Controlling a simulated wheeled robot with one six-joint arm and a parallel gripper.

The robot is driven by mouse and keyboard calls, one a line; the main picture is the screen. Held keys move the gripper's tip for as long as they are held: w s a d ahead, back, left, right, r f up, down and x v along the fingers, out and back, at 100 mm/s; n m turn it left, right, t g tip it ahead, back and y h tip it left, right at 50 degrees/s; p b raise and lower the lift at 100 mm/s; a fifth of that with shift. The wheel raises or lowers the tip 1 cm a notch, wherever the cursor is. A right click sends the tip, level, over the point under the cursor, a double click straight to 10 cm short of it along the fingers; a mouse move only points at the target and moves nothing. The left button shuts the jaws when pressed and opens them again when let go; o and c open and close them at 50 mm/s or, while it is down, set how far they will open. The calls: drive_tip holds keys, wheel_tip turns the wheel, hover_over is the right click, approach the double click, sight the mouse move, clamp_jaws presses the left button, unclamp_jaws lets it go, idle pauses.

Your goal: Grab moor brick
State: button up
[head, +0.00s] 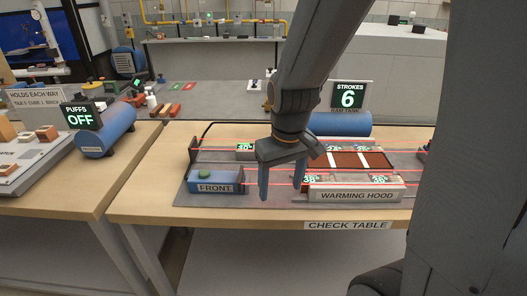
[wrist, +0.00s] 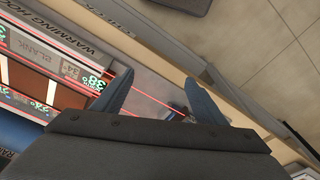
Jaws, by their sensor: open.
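No brick that I can make out is marked as the moor brick, so I cannot tell which one it is. Several small orange, brown and pale bricks (head: 47,132) sit on a white tray (head: 30,165) at the far left of the head view. My gripper (head: 282,186) is open and empty, fingers pointing down, over the grey board on the check table (head: 150,190). It is between the blue FRONT block (head: 214,178) and the warming hood (head: 356,194). In the wrist view, the open fingers (wrist: 158,100) have no brick between them.
Red light lines cross the grey board. Brown panels (head: 347,160) and lit temperature readouts lie behind the hood. A blue cylinder (head: 340,124) stands under the STROKES 6 sign (head: 347,96). Another blue cylinder (head: 106,130) is by the PUFFS OFF sign (head: 80,116). A gap separates the two tables.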

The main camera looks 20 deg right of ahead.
drive_tip(key=w+n, duration=0.5)
drive_tip(key=w, duration=1.1)
drive_tip(key=n+g+y+b, duration=0.1)
drive_tip(key=n, duration=0.7)
hover_over(251, 147)
drive_tip(key=d, duration=0.1)
drive_tip(key=shift+s+d+f, duration=0.1)
drive_tip(key=shift+s+f, duration=0.2)
drive_tip(key=shift+f, duration=0.45)
drive_tip(key=shift+w+f, duration=0.15)
drive_tip(key=shift+f, duration=0.05)
drive_tip(key=shift+a+f+p, duration=0.2)
drive_tip(key=shift+f+p, duration=0.35)
drive_tip(key=shift+f, duration=0.65)
drive_tip(key=shift+a+f+p, duration=0.2)
drive_tip(key=shift+f+p, duration=0.3)
drive_tip(key=shift+f, duration=0.65)
drive_tip(key=shift+a+f+p, duration=0.2)
drive_tip(key=shift+f+p, duration=0.35)
drive_tip(key=shift+f, duration=0.65)
drive_tip(key=c, duration=1.6)
